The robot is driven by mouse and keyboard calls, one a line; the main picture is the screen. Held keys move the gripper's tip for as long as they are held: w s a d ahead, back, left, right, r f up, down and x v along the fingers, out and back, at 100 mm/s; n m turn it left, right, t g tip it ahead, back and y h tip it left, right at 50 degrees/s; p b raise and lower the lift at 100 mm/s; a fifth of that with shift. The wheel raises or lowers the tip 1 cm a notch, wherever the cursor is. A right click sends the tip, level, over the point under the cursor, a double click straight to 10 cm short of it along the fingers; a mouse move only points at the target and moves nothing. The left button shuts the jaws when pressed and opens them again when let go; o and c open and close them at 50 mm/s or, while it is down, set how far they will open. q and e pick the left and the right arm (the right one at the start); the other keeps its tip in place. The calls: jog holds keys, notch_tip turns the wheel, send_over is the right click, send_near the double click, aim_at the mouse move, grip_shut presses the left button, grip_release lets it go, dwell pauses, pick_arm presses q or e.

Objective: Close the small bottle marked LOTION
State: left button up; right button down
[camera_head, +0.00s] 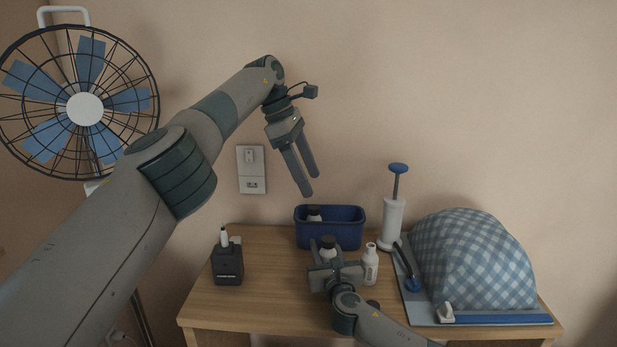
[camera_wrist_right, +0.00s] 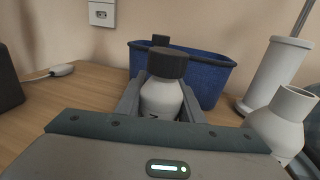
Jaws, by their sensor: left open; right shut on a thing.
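My right gripper (camera_head: 337,268) is shut on a small white bottle (camera_wrist_right: 160,98) with a dark cap (camera_wrist_right: 167,63) on its top. The bottle stands upright between the fingers, and the cap also shows in the head view (camera_head: 328,242). Only an edge of dark lettering shows on it, so I cannot read LOTION. A second white bottle (camera_head: 370,266) with a bare neck and no cap stands just right of the gripper; its label is unreadable. It also shows in the right wrist view (camera_wrist_right: 284,124). My left gripper (camera_head: 308,191) is open and empty, high above the table's back edge.
A blue bin (camera_head: 345,234) holding a dark-capped bottle (camera_head: 314,213) stands behind. A white pump (camera_head: 392,222) and a board with a checked blue cloth mound (camera_head: 472,258) fill the right. A dark box (camera_head: 228,266) stands left. Clear tabletop (camera_head: 275,275) lies between.

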jog(key=c, duration=1.1)
grip_release()
jog(key=shift+s, duration=0.15)
jog(key=v, duration=1.7)
jog(key=shift+d+p, duration=0.15)
jog(key=shift+p, duration=0.15)
